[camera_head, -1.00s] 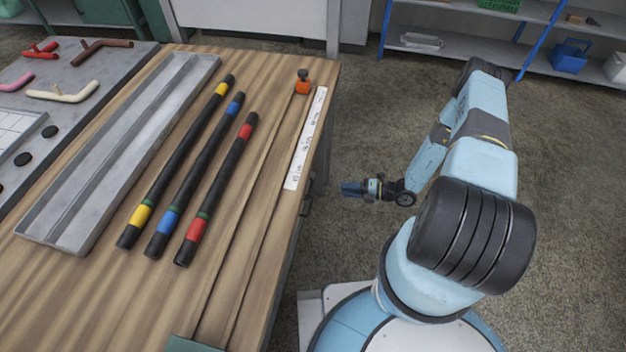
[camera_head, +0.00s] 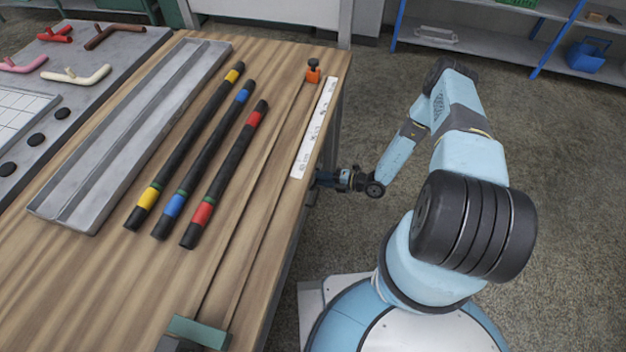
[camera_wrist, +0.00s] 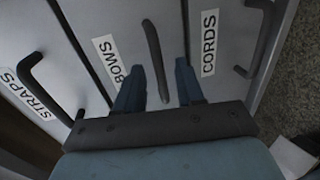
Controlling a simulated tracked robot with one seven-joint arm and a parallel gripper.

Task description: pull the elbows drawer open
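In the wrist view the elbows drawer (camera_wrist: 122,25) is in the middle, its label partly hidden by a finger so that only "BOWS" shows. Its dark bar handle (camera_wrist: 153,52) lies between the two blue fingertips of my gripper (camera_wrist: 157,82). The fingers are apart, one on each side of the handle; I cannot tell whether either touches it. The drawer looks closed. In the head view my gripper (camera_head: 322,179) is at the right side of the workbench, just below the top's edge, its tip partly hidden there.
The straps drawer with its handle (camera_wrist: 48,85) is at left, the cords drawer with its handle (camera_wrist: 262,38) at right. Open floor (camera_head: 375,120) lies to the right.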

